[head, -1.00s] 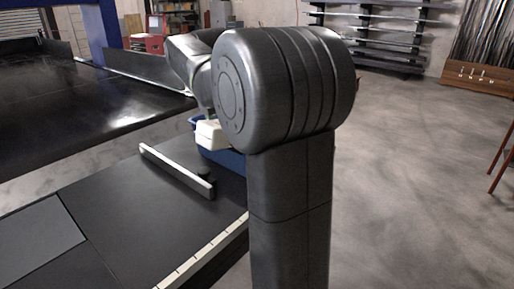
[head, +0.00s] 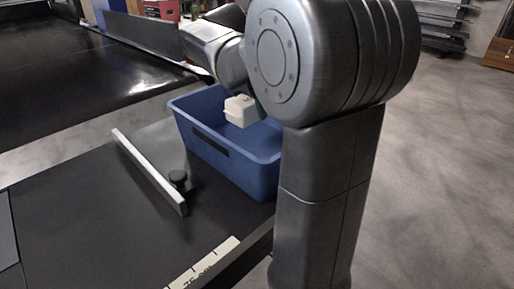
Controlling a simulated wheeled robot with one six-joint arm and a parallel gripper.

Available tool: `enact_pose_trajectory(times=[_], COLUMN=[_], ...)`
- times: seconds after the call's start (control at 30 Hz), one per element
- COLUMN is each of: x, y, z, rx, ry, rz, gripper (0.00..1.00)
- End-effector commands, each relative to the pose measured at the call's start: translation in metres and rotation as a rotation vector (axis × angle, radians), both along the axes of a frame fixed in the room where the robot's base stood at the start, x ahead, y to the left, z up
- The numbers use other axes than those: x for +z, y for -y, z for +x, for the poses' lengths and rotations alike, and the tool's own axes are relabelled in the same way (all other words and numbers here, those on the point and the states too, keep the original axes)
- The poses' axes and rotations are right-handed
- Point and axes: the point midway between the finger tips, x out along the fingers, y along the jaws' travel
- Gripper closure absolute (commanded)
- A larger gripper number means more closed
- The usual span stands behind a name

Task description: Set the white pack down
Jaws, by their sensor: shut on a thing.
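The white pack (head: 240,111) is a small pale block. It shows over the opening of a blue bin (head: 217,148), in front of the bin's far wall. My gripper (head: 257,108) is mostly hidden behind my arm, with only a dark edge showing at the pack's right side. It is shut on the pack. The pack appears held at about rim height or a little above. The bin's floor is hidden by its near wall, and its right end is hidden behind my arm.
A pale metal rail (head: 150,172) with a black knob (head: 178,178) lies on the dark surface left of the bin. A ruler strip (head: 205,264) runs along the near edge. A black conveyor belt (head: 80,80) lies beyond. Grey floor is open at right.

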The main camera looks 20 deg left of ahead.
Motion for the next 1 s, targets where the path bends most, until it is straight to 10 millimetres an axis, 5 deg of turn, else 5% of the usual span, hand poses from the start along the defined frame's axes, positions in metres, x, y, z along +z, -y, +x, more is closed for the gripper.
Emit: enact_pose_trajectory(times=[0.7,1.0], x=[-0.097,-0.103], y=[0.000,0.000], z=[0.000,0.000], rx=[0.001,0.000], ry=[0.003,0.005], rz=[-0.004,-0.001], gripper=[0.79,0.79])
